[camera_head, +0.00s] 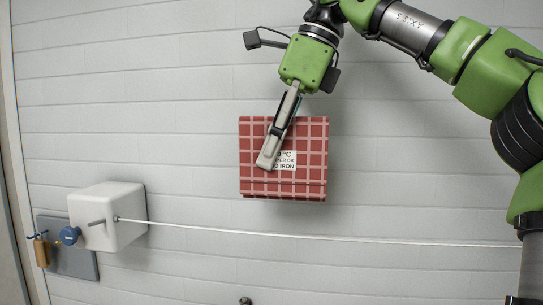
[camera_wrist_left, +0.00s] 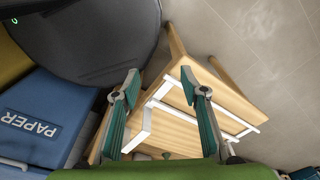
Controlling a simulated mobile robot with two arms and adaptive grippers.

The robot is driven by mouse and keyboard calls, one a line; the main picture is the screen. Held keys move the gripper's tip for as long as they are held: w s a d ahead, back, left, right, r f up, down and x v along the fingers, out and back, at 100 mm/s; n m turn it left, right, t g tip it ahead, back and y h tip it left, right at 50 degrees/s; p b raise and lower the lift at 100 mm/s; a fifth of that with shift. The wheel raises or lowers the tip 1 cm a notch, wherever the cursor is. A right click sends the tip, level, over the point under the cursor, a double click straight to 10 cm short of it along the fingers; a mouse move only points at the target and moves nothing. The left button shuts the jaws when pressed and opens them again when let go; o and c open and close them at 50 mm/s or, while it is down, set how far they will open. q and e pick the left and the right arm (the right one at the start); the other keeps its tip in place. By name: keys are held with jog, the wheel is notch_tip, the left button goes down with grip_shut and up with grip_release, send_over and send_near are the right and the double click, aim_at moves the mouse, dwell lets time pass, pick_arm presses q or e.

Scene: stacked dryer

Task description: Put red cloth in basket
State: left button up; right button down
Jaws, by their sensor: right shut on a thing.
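The red cloth (camera_head: 310,145) is a red checked square with pale lines and a white care label. It shows in the head view against the white wall, above the stretched line. My right gripper (camera_head: 268,160) reaches down from above, its fingers shut on the cloth and covering part of the label. My left gripper (camera_wrist_left: 158,80) shows in the left wrist view with its two fingers wide apart and nothing between them. I see no basket in either view.
A thin white line (camera_head: 350,239) runs right from a white wall box (camera_head: 120,215). A padlock (camera_head: 41,250) hangs at far left. The left wrist view shows a wooden piece of furniture (camera_wrist_left: 235,100), a blue bin marked PAPER (camera_wrist_left: 45,115) and a dark rounded object (camera_wrist_left: 90,35).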

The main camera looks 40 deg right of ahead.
jog(key=shift+f, duration=0.15)
notch_tip(320, 180, down, 2)
jog(key=shift+f+b, duration=0.15)
jog(key=shift+b, duration=0.7)
jog(key=shift+f, duration=0.1)
